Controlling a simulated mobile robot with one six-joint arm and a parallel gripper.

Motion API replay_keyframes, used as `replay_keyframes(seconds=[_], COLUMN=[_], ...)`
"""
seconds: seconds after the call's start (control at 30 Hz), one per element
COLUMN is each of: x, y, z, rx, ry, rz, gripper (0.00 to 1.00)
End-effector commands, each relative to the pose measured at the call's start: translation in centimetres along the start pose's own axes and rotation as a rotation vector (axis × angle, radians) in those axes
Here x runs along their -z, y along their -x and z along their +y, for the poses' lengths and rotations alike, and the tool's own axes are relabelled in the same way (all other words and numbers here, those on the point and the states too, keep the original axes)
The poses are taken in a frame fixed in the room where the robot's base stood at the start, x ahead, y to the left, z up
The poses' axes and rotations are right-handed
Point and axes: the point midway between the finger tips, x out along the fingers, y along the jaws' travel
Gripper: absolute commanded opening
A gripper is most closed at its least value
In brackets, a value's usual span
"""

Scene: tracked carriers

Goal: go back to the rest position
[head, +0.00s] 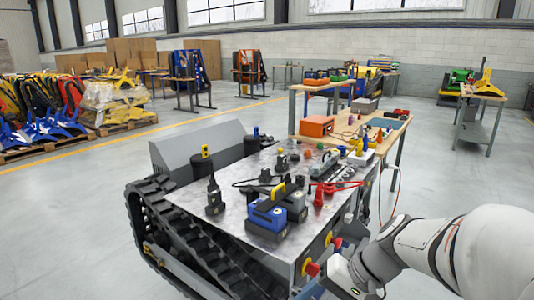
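My arm reaches in from the lower right of the head view, a white rounded link joined to a grey wrist section. Its end, my gripper (325,278), is low at the right front corner of the tracked carrier (185,192). The fingers are small and partly cut off by the bottom edge, so I cannot tell whether they are open or shut, or whether they touch the carrier. The carrier's metal top holds a blue and grey block with a black and yellow handle (267,215), a black handheld device (214,197) and red clamps (319,194).
A wooden workbench (395,128) with an orange box (317,126) stands behind the carrier. Red and yellow knobs (311,268) stick out from the carrier's front side. Pallets with yellow and blue parts stand at the far left.

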Motion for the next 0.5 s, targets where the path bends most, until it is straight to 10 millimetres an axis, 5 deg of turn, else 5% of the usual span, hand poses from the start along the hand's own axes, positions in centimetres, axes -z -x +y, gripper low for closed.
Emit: replay_keyframes(seconds=[0.03,0.2,0.5], x=[-1.3,-4.0,-6.0], y=[2.5,7.0,14.3], z=[-1.6,-2.6,-4.2], rx=[-0.064,-0.284,-0.558], ry=[0.027,0.11,0.263], rz=[0.004,0.048,0.188], gripper=[0.64,0.64,0.64])
